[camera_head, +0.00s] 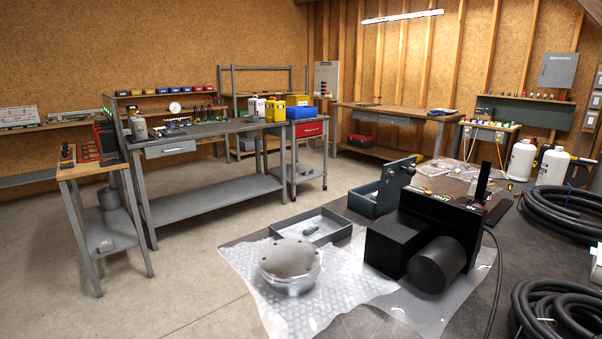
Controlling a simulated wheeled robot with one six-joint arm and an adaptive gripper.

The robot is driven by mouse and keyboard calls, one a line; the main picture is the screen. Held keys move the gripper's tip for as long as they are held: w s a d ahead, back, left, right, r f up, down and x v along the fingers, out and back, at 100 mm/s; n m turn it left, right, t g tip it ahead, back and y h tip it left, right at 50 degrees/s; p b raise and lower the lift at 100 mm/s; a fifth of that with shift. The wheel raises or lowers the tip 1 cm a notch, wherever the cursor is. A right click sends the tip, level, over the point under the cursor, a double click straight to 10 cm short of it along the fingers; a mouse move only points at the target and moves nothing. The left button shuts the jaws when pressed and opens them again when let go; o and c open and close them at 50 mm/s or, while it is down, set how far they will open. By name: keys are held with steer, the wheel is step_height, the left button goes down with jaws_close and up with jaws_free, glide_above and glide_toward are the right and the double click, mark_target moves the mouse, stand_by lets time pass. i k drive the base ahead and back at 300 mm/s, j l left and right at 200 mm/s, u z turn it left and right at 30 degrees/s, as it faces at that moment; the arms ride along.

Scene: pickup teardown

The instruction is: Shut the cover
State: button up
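A blue-grey box (364,203) stands on the dark workbench, just behind a black machine. An upright panel (398,180) of the same colour rises along its right side and looks like its raised cover. Some pale contents show inside the box, but the black machine hides part of its right and front. A round metal housing (291,262) with a flat, bolted top plate sits on clear bubble wrap in front; its top is closed. My gripper is not in view.
The black machine (436,264), with a cylinder, an upright lever and "OUT" and "IN" labels, stands right of the housing. A shallow grey tray (283,228) holds a small dark part. Coiled black hoses (560,302) and white bottles (521,160) are at right. Open floor lies left.

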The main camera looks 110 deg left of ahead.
mark_target(389, 186)
steer(key=j+u, duration=0.1)
steer(key=u, duration=0.9)
steer(key=j+u, duration=0.1)
steer(key=u, duration=0.4)
steer(key=i+u, duration=0.1)
steer(key=u, duration=0.35)
steer(key=j+u, duration=0.1)
steer(key=u, duration=0.4)
steer(key=i+u, duration=0.25)
steer(key=u, duration=0.25)
steer(key=k+l, duration=0.35)
steer(key=l, duration=0.2)
steer(key=i+j, duration=0.4)
steer(key=j, duration=0.2)
